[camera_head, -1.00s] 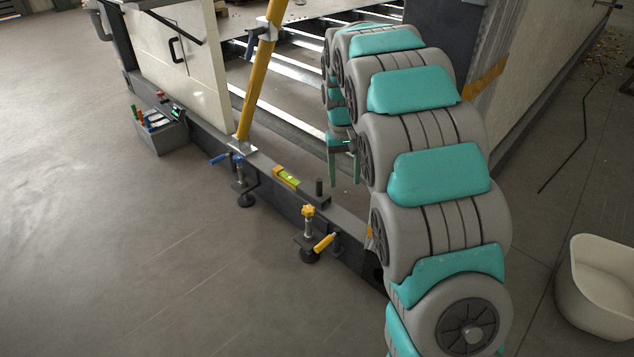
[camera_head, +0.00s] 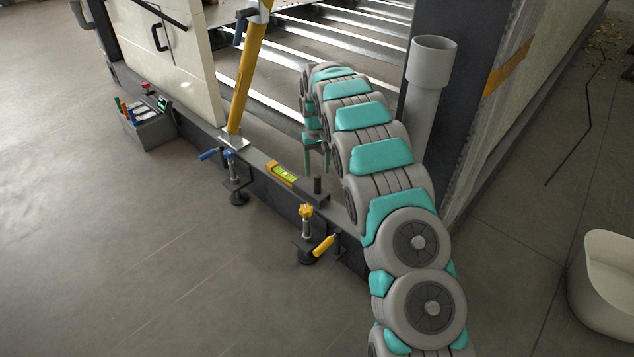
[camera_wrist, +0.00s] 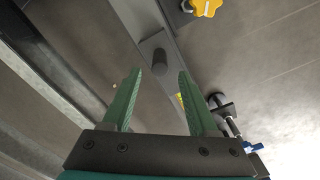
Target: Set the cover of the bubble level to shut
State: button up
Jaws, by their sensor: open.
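The bubble level (camera_head: 283,173) is a small yellow block with a bright green vial face showing. It lies on the dark beam (camera_head: 262,184) in the head view, left of a short dark peg (camera_head: 317,186). Its cover is too small to make out. My gripper (camera_head: 317,160) hangs above and behind the beam, to the right of the level, with empty space between its fingers. In the wrist view my gripper (camera_wrist: 160,76) shows two green fingers spread apart. A yellow bit of the level (camera_wrist: 180,99) shows beside the right finger, which hides most of it.
Clamps with a yellow knob (camera_head: 305,211) and a blue handle (camera_head: 209,154) are fixed to the beam. A yellow post (camera_head: 247,80) rises left of the level. A grey pipe (camera_head: 428,90) stands to the right. A tool box (camera_head: 150,128) sits at far left. Open floor lies in front.

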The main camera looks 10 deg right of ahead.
aim_at(317, 176)
notch_tip(317, 176, down, 6)
jog(key=shift+s+f+b, duration=0.1)
jog(key=shift+f+b, duration=0.1)
jog(key=shift+b, duration=0.1)
grip_shut()
dwell(0.4)
dwell(0.9)
